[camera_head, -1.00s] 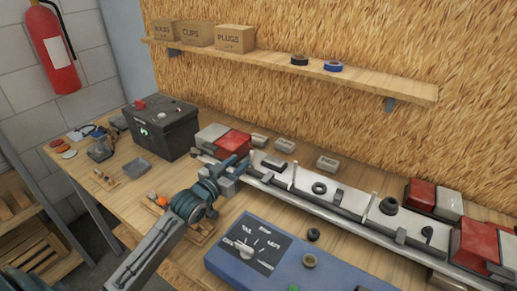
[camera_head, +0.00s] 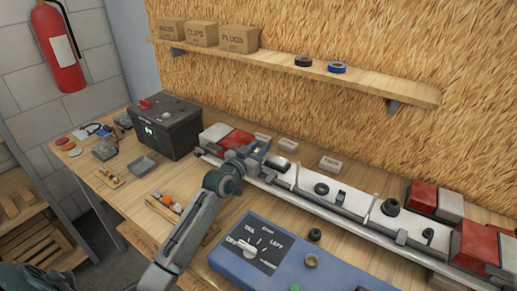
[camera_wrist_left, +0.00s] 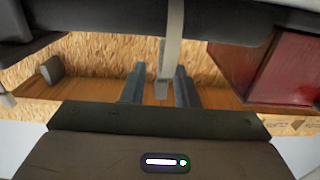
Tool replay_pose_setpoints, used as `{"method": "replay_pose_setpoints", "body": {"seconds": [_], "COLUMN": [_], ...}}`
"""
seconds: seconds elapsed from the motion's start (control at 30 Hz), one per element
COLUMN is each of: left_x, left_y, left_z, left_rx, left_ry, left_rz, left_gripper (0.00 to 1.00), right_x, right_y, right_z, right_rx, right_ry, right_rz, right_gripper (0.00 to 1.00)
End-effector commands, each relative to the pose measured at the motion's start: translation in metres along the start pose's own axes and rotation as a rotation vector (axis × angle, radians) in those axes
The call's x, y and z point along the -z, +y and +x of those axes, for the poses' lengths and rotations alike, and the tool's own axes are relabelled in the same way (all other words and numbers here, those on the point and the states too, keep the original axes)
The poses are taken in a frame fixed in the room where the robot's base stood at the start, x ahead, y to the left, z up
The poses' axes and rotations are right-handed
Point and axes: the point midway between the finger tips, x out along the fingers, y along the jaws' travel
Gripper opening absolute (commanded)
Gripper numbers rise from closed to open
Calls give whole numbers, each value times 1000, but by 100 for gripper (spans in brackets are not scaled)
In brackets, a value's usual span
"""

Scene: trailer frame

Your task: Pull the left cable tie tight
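The left cable tie is a pale strap (camera_wrist_left: 168,50) in the left wrist view. It runs down across a dark bar, and its end hangs between the fingers of my left gripper (camera_wrist_left: 160,88). The fingers stand apart on both sides of the strap, with a gap visible, so the gripper looks open. In the head view my left gripper (camera_head: 259,156) is at the left part of the long trailer frame (camera_head: 345,213), just right of a red and white lamp (camera_head: 228,138). The tie is hard to make out there. My right gripper is not in view.
Other pale upright straps (camera_head: 368,208) stand along the frame. A blue control box (camera_head: 225,263) with a dial is in front. A black battery box (camera_head: 165,128) and a small grey tray (camera_head: 142,166) are at the left. Red lamps (camera_head: 475,244) are at the right end. A shelf (camera_head: 390,86) hangs behind.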

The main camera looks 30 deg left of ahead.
Motion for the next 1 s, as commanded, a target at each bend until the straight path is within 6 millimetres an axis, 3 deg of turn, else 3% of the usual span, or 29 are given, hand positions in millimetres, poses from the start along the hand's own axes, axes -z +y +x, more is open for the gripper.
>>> {"method": "replay_pose_setpoints", "body": {"seconds": [0.03,0.1,0.13,0.37,0.6,0.87,0.9,1.0], "left_x": [0,0,0,2,29,27,27,27], "left_y": [0,0,0,0,0,0,0,0], "left_z": [0,0,0,0,0,0,0,0], "left_rx": [0,0,0,0,0,0,0,0], "left_ry": [0,0,0,0,1,1,1,1], "left_rz": [0,0,0,0,1,1,1,0], "left_gripper": [16,2,0,0,0,0,16,32], "right_x": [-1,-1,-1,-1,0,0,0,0], "right_y": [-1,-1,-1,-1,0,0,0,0], "right_z": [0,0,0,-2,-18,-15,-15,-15], "right_rx": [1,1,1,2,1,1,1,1], "right_ry": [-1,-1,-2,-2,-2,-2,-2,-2], "right_rz": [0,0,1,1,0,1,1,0], "right_gripper": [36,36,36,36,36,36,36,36]}}
